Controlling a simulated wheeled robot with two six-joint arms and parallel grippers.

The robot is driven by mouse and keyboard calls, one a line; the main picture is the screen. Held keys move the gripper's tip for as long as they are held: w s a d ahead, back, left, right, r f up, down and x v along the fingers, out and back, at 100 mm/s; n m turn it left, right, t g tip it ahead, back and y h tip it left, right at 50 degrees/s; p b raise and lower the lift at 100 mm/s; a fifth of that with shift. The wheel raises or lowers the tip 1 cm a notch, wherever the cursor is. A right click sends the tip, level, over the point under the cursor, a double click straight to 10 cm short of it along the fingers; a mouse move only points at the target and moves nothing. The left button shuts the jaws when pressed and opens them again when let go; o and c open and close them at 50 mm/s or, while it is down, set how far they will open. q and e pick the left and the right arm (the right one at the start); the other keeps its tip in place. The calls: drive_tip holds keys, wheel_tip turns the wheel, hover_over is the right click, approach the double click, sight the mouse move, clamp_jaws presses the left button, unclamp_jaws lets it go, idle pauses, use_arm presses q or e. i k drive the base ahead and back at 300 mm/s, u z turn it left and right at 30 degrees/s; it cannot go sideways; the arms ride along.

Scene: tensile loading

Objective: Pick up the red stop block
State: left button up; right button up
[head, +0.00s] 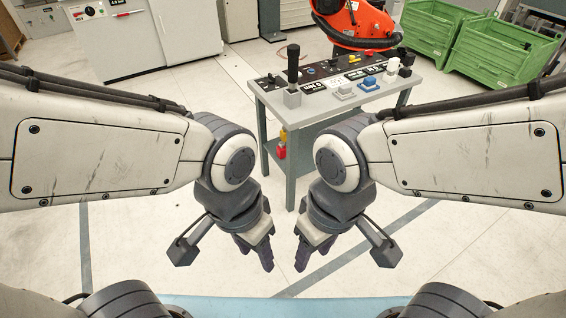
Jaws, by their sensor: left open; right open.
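A small red item (281,152) with a yellow part above it shows at the left side of the grey workbench, below its top. It is too small to tell whether it is the red stop block. No other clear red block shows on the bench top. My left gripper (258,253) is open and empty, pointing down over the floor in front of the bench. My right gripper (311,253) is open and empty beside it, also pointing down. Both are well apart from the bench.
The workbench (272,101) carries a black-handled post (292,75), a blue block (369,84) and several small labelled fixtures. An orange robot arm (352,22) stands behind it. Green crates (490,50) are at the back right, white cabinets (140,40) at the back left. The floor around is clear.

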sight(281, 150)
drive_tip(key=u, duration=0.85)
drive_tip(key=i, duration=0.3)
drive_tip(key=u, duration=0.8)
drive_tip(key=i, duration=1)
drive_tip(key=u, duration=0.35)
drive_tip(key=i, duration=1)
drive_tip(key=z, duration=1.3)
drive_tip(key=i, duration=0.9)
drive_tip(key=z, duration=1.05)
